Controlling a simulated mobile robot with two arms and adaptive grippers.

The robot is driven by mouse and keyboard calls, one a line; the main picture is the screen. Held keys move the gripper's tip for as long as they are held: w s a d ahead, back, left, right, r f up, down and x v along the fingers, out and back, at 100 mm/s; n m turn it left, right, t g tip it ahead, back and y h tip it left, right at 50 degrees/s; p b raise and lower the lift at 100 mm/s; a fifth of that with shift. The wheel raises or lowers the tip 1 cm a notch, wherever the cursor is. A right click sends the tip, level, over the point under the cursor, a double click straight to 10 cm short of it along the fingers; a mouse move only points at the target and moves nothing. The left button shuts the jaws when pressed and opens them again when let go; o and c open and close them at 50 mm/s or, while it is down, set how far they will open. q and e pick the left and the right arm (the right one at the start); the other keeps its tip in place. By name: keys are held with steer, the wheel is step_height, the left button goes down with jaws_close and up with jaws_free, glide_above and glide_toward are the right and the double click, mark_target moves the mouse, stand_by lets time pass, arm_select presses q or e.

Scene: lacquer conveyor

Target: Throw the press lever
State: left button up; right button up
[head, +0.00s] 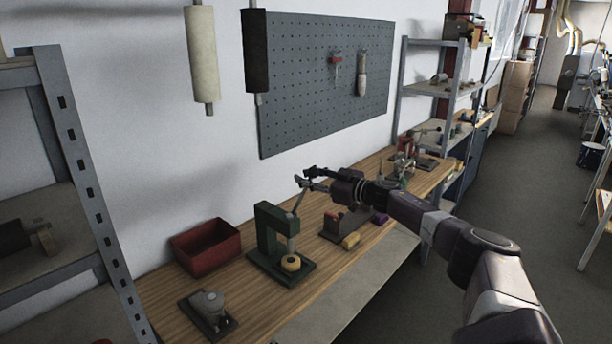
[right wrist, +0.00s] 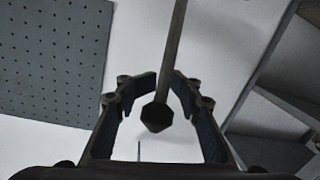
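A green press (head: 268,229) stands on the wooden workbench, with a round yellow piece (head: 291,262) under its ram. Its thin lever (head: 299,203) rises at a tilt from the press head toward my right gripper (head: 303,180). My right gripper is above and right of the press, its fingers pointing left. In the right wrist view my right gripper (right wrist: 158,98) is open. The lever's dark faceted knob (right wrist: 157,117) and rod (right wrist: 174,50) show between the two fingers, with gaps on both sides. My left gripper is not in view.
A red bin (head: 206,247) sits left of the press and a grey device (head: 209,310) at the front left. A dark fixture (head: 346,222) and a yellow block (head: 351,241) lie right of the press. A pegboard (head: 325,80) hangs behind; shelves flank the bench.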

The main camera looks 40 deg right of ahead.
steer(key=shift+o, duration=1.3)
steer(key=shift+w+d, duration=0.1)
steer(key=shift+s+r, duration=0.25)
steer(key=shift+r, duration=0.05)
steer(key=shift+s+f, duration=0.15)
steer(key=shift+s, duration=0.3)
steer(key=s+d, duration=0.2)
steer(key=s, duration=0.8)
steer(key=shift+s+r, duration=0.25)
steer(key=shift+r, duration=0.1)
